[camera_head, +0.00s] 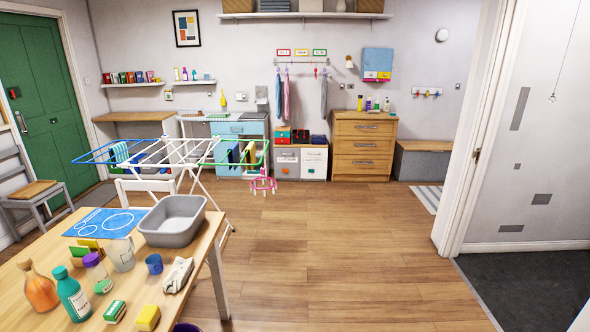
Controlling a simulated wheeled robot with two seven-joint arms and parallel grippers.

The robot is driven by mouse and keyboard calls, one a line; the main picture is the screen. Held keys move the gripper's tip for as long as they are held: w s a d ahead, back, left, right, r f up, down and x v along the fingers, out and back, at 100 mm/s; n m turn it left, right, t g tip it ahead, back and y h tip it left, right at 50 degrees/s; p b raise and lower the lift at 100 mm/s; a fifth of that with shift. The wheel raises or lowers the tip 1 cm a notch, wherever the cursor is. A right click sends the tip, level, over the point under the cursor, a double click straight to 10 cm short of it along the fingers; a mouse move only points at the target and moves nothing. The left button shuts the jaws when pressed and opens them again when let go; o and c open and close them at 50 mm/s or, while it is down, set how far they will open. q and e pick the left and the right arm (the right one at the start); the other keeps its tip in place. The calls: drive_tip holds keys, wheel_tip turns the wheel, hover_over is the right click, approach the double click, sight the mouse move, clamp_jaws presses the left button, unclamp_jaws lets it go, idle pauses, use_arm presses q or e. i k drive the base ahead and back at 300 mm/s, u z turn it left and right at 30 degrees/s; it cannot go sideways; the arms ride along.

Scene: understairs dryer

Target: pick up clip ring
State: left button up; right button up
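A pink clip ring (263,185) with small clips around it hangs low at the right end of the folding drying rack (185,152). It is beyond the table, in the middle of the room. It is small in the view, and I cannot tell exactly how it is attached to the rack. Neither of my grippers shows in the head camera view.
A wooden table (190,275) fills the lower left, with a grey basin (172,221), bottles, a blue cup (154,264) and sponges. A wooden chest of drawers (364,147) stands at the back wall. The wood floor (340,250) right of the table is clear.

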sight(263, 168)
drive_tip(key=i, duration=2.95)
drive_tip(key=u, duration=1.85)
